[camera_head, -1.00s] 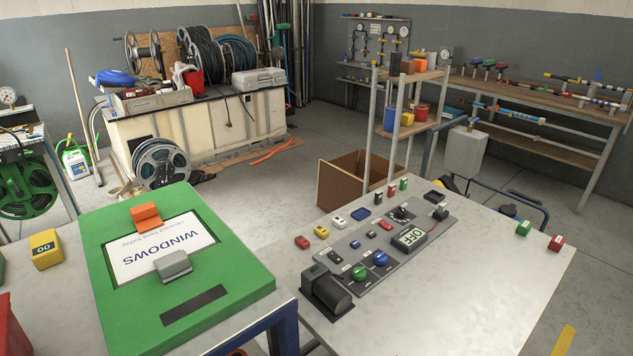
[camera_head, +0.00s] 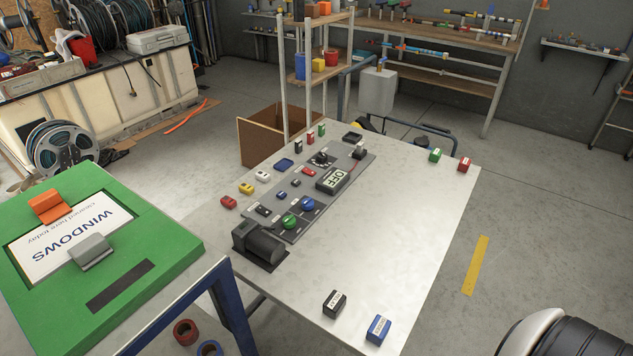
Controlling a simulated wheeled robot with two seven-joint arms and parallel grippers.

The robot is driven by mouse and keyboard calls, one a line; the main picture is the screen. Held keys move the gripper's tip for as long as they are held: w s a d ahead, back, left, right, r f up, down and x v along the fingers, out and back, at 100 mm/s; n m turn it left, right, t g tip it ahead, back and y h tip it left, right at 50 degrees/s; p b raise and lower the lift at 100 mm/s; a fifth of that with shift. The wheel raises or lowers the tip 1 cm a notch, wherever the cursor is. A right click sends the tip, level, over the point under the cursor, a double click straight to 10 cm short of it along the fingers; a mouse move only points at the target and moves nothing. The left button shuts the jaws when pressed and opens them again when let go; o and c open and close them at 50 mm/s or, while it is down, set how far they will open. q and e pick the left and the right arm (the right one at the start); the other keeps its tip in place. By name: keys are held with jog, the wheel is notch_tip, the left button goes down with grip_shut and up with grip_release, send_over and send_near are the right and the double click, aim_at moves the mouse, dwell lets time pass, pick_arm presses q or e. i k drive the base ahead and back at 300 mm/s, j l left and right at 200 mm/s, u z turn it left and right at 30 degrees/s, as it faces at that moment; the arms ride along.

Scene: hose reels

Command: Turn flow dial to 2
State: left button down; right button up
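A grey control panel (camera_head: 262,222) lies on the pale table. A black dial with a pale scale (camera_head: 322,158) sits near its far end; its label and setting are too small to read. A green knob (camera_head: 290,221) and a blue knob (camera_head: 307,203) sit nearer its front, and I cannot tell which of these controls is the flow dial. Neither of my grippers shows in the head view.
A black motor-like block (camera_head: 261,246) sits at the panel's near end. Small labelled blocks lie around the table, including a black one (camera_head: 334,304) and a blue one (camera_head: 378,329) near its front. A green board (camera_head: 155,240) stands at left.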

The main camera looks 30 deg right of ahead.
aim_at(322, 156)
jog(key=l+z, duration=0.25)
jog(key=z, duration=0.15)
jog(key=k+l+z, duration=0.1)
jog(key=l+z, duration=0.15)
jog(key=z, duration=0.2)
